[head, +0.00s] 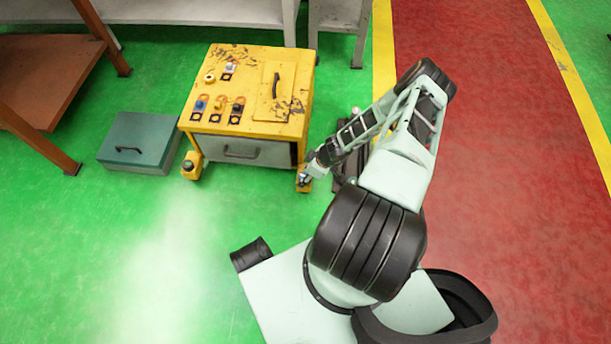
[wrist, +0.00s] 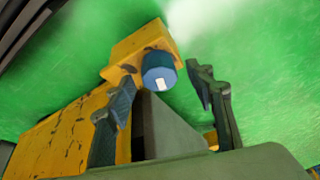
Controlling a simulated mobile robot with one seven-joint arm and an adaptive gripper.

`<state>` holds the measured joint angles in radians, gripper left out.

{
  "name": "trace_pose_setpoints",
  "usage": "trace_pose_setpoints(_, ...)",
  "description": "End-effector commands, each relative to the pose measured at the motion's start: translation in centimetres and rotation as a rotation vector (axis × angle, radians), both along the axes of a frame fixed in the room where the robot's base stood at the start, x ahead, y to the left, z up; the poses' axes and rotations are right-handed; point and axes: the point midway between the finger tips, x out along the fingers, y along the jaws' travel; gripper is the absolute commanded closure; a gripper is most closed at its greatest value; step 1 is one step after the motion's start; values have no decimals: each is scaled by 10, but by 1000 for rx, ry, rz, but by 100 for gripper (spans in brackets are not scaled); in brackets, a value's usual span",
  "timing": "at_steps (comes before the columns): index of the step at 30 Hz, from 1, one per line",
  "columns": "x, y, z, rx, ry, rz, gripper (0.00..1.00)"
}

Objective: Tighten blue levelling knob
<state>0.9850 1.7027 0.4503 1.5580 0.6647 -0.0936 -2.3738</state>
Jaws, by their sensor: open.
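The blue levelling knob (wrist: 159,73) shows in the wrist view, on a yellow foot bracket (wrist: 138,47) at the cabinet's lower corner. It has a small white mark on its face. My gripper (wrist: 164,95) is open, with one dark finger on each side of the knob and a gap to it. No contact with the knob is visible. In the head view my gripper (head: 306,178) is low beside the front right foot of the yellow cabinet (head: 247,120). The knob itself cannot be made out there.
A dark knob (head: 188,165) sits on the cabinet's front left foot (head: 191,172). A teal case (head: 140,142) lies on the green floor to the left. A brown-legged table (head: 45,75) stands at far left. The floor in front of the cabinet is clear.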

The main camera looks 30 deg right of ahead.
Motion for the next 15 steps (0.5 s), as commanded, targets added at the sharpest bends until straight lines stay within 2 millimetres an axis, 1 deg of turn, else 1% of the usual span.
trace_pose_setpoints(6,0,0,0,0,0,0,51)
trace_pose_setpoints(8,0,0,0,0,0,0,56)
trace_pose_setpoints(15,0,0,0,0,0,0,83)
